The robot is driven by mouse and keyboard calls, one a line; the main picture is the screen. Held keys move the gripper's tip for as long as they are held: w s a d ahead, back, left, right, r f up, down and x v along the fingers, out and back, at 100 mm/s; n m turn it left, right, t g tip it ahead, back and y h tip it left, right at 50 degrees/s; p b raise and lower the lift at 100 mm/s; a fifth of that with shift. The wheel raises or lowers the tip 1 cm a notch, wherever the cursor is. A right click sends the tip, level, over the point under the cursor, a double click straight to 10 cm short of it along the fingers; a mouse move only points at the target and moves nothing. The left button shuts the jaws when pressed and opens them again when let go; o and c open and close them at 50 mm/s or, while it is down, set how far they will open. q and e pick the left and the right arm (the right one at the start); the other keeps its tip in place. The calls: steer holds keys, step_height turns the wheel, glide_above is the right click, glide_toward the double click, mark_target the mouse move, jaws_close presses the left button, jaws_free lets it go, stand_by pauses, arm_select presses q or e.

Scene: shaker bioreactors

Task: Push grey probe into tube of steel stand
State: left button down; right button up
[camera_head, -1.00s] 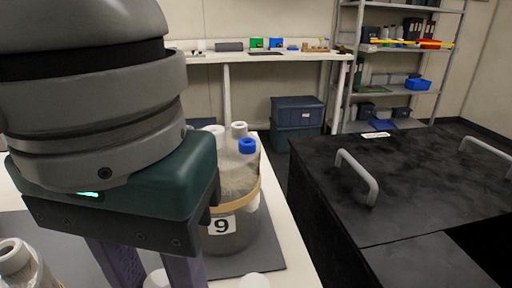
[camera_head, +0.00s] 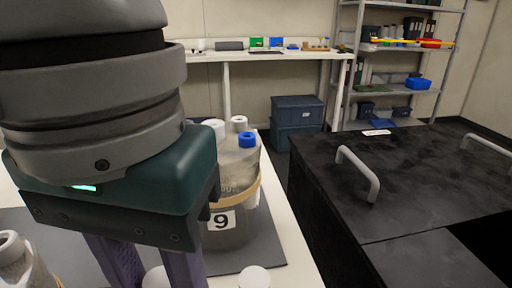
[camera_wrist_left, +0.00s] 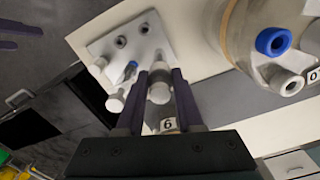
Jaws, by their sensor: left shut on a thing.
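My left gripper (camera_wrist_left: 160,100) has purple fingers shut on a pale grey capped cylinder (camera_wrist_left: 160,84), which looks like the grey probe. The steel stand (camera_wrist_left: 104,45) appears in the left wrist view as a pale plate with several dark round holes, just beyond and left of the fingertips. I cannot tell whether the held cylinder touches a tube. In the head view my left gripper (camera_head: 145,268) hides the stand. Purple fingers, likely my right gripper's (camera_wrist_left: 18,34), show at the wrist view's upper left edge.
A glass vessel (camera_head: 238,190) labelled 9, with a blue cap and white caps, stands close right of my left gripper. Another bottle (camera_head: 20,262) is at lower left. A white cap (camera_head: 254,278) shows at the bottom. A black cabinet (camera_head: 420,190) with handles is at right.

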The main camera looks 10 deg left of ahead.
arm_select(q)
steer(key=shift+f+b, duration=0.35)
steer(key=shift+b, duration=0.1)
steer(key=shift+c, duration=2.3)
jaws_free()
steer(key=shift+r, duration=0.15)
step_height(320, 180, up, 10)
steer(key=shift+f, duration=0.1)
